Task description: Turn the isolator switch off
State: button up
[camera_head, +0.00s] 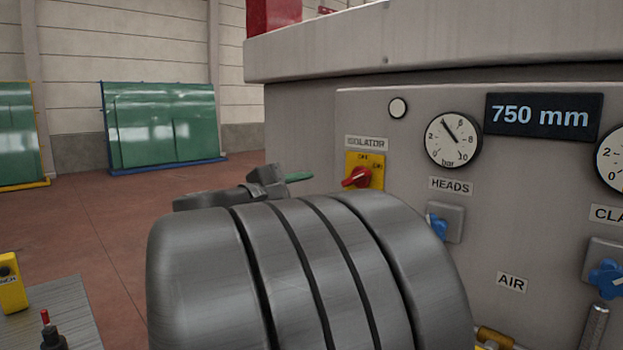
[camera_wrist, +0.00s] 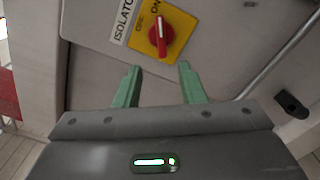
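The isolator switch is a red rotary knob (camera_head: 356,178) on a yellow plate (camera_head: 378,180), under the ISOLATOR label (camera_head: 367,143) on the grey machine panel. In the wrist view the knob (camera_wrist: 160,34) is upper centre, with its handle roughly upright in the picture and its upper end toward the ON mark. The OFF mark is to its left. My gripper (camera_wrist: 159,72) is open and empty, its two green fingers apart just below the plate in that view. In the head view one green fingertip of my gripper (camera_head: 298,177) shows left of the switch, apart from it.
The panel also carries a round pressure gauge (camera_head: 453,139), a blue HEADS knob (camera_head: 437,226), a blue knob (camera_head: 605,279) at right and a 750 mm display (camera_head: 543,117). Green glass racks (camera_head: 160,125) stand far back left. My arm hides the panel's lower left.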

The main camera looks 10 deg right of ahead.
aim_at(352, 180)
jog(key=p+x, duration=0.2)
jog(key=x, duration=1.1)
jog(key=shift+d+f, duration=0.1)
grip_shut()
